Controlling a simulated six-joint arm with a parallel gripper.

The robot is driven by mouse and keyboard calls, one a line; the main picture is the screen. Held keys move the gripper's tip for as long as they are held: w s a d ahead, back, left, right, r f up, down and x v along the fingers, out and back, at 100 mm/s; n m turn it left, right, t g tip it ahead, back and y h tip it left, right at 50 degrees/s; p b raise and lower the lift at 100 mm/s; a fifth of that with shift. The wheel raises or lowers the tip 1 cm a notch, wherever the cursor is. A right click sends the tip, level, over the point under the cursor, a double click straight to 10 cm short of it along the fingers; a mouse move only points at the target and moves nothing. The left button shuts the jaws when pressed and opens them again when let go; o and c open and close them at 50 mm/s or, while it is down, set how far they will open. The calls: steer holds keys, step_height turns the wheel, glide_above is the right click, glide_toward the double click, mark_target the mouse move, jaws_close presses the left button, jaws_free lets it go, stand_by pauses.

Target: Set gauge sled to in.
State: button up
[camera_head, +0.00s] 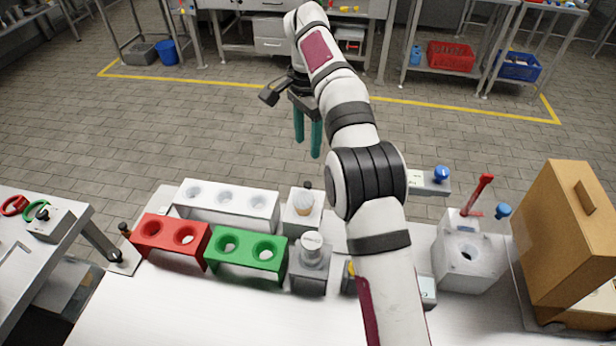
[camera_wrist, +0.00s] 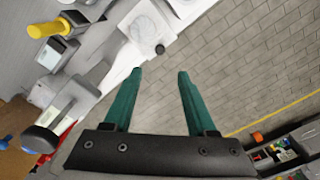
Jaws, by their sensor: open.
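A light grey slab with a blue knob (camera_head: 441,174), which looks like the gauge sled, sticks out past the far table edge, right of my arm. My arm hides its left part. In the wrist view the grey slab (camera_wrist: 57,104) lies at left, with a pale window and a dark blue-topped knob (camera_wrist: 41,139) at its end. I cannot tell its in or out position for sure. My gripper (camera_head: 308,154) has two green fingers and hangs beyond the far table edge, left of the slab. In the wrist view my gripper (camera_wrist: 160,72) is open and empty, apart from the slab.
Red (camera_head: 170,240) and green (camera_head: 246,252) holed stands line the table, with a white holed rack (camera_head: 227,205) behind. A white block (camera_head: 468,262) with a red lever and a brown cabinet (camera_head: 566,235) stand right. A yellow handle (camera_wrist: 48,28) shows in the wrist view.

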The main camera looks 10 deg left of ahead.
mark_target(308, 184)
step_height(308, 184, down, 13)
steer(key=shift+r, duration=0.15)
steer(key=shift+c, duration=0.4)
jaws_close()
stand_by(1.0)
